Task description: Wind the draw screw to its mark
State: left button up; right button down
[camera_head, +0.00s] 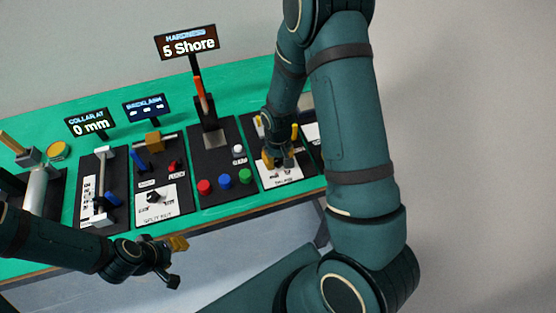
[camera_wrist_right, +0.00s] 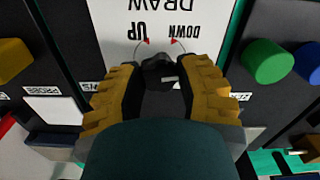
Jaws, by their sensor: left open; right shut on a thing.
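The fingers (camera_wrist_right: 163,72) hide the knob's sides. I cannot tell the knob's exact angle against a mark. My left gripper (camera_head: 172,246) is open and empty, off the front edge of the table.
Signs read HARDNESS 5 Shore (camera_head: 188,43), COLLAR AT 0 mm (camera_head: 90,122) and BACKLASH with dashes (camera_head: 145,107). Red (camera_head: 204,187), blue (camera_head: 225,181) and green (camera_head: 245,176) buttons sit left of the draw panel. My right arm hides the bench's right end.

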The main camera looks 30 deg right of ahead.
aim_at(278, 160)
jog(key=n+b, duration=0.1)
jog(key=n, duration=0.4)
jog(key=shift+n, duration=2.5)
jog(key=c, duration=0.5)
grip_release()
jog(key=shift+c, duration=0.2)
jog(key=shift+r, duration=0.1)
notch_tip(278, 160, up, 12)
